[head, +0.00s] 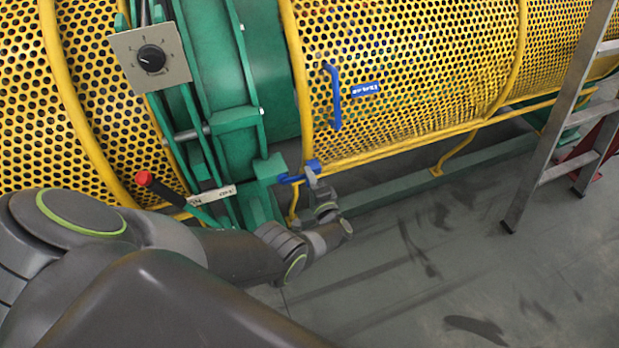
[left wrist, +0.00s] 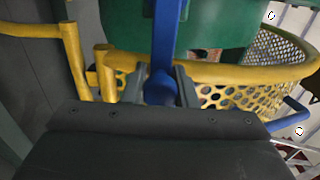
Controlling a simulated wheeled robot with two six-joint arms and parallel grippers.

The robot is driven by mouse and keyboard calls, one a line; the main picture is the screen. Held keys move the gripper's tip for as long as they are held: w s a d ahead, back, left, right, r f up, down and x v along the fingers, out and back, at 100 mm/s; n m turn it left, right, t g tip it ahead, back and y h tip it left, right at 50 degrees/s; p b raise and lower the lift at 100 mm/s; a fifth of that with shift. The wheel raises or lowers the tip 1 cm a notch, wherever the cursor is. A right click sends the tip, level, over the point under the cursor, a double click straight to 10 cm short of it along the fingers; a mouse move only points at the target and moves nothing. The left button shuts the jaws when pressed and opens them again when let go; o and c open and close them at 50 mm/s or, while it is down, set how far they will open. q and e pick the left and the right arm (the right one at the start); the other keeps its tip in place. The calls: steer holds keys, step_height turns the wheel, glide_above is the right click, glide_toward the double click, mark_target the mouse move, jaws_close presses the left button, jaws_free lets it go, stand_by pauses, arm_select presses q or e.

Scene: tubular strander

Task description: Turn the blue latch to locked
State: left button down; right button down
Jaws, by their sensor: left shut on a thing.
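The blue latch (head: 292,179) sits at the lower edge of the yellow perforated guard (head: 400,75), beside the green frame. Its blue end (head: 313,165) is at my left gripper (head: 314,179). In the left wrist view the blue latch (left wrist: 166,45) runs down from the green part, and its rounded end lies between the two fingers of my left gripper (left wrist: 160,88). The gripper is shut on it. The fingers and gripper body hide part of that end. My right gripper is not in view.
A knob panel (head: 150,57) and red-tipped lever (head: 144,178) are at left. A metal ladder (head: 560,120) stands at right. The floor (head: 440,260) in front is clear.

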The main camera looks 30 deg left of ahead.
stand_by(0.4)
arm_select(q)
steer(key=c, duration=1.2)
jaws_free()
steer(key=shift+f, duration=0.1)
steer(key=shift+o, duration=0.2)
